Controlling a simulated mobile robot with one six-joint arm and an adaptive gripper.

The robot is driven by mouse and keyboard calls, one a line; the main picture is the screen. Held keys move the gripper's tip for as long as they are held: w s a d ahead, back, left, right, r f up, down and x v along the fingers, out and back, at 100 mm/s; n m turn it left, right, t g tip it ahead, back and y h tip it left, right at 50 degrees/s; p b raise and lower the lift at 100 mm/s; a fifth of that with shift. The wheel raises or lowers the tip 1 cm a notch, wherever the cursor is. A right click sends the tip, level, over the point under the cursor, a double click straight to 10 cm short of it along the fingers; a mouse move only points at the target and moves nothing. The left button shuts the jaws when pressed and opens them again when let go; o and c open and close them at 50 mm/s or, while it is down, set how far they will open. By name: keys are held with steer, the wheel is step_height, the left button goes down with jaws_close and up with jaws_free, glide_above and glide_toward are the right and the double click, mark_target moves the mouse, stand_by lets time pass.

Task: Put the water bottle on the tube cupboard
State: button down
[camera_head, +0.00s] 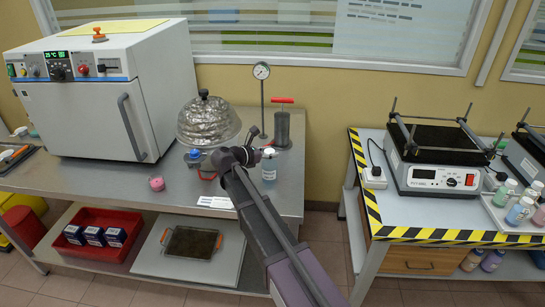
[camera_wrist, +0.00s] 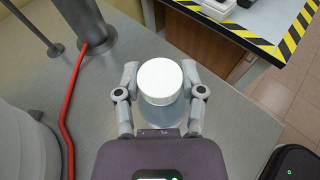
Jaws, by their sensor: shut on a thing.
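The water bottle (camera_head: 269,168) is small and clear bluish with a white cap, at the right part of the grey bench in the head view. In the wrist view its white cap (camera_wrist: 160,81) sits between the two grey fingers. My gripper (camera_wrist: 160,90) is shut on the bottle, with one finger on each side just under the cap. In the head view my arm partly hides the gripper. I cannot tell whether the bottle's base touches the bench. I cannot make out for certain which piece of furniture is the tube cupboard.
A grey bench (camera_head: 180,180) carries a white oven (camera_head: 85,90), a foil-covered dome (camera_head: 208,122) and a dark cylinder with red handle (camera_head: 289,128). Right of a floor gap stands a table with yellow-black edging (camera_head: 430,235), holding a shaker (camera_head: 435,178) and several bottles.

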steer(key=shift+r+p, duration=1.3)
steer(key=shift+r, duration=0.15)
steer(key=s+a+r+p, duration=0.1)
steer(key=s+a, duration=0.1)
steer(key=s, duration=0.5)
steer(key=s+a+r+p, duration=0.1)
steer(key=s+a, duration=0.2)
steer(key=s, duration=0.5)
steer(key=shift+a, duration=0.15)
step_height(320, 180, up, 5)
steer(key=p, duration=0.4)
steer(key=shift+f+p, duration=0.2)
steer(key=shift+p, duration=0.15)
steer(key=d+f+b, duration=0.4)
steer(key=d, duration=0.6)
steer(key=shift+s, duration=0.25)
steer(key=shift+w+f, duration=0.1)
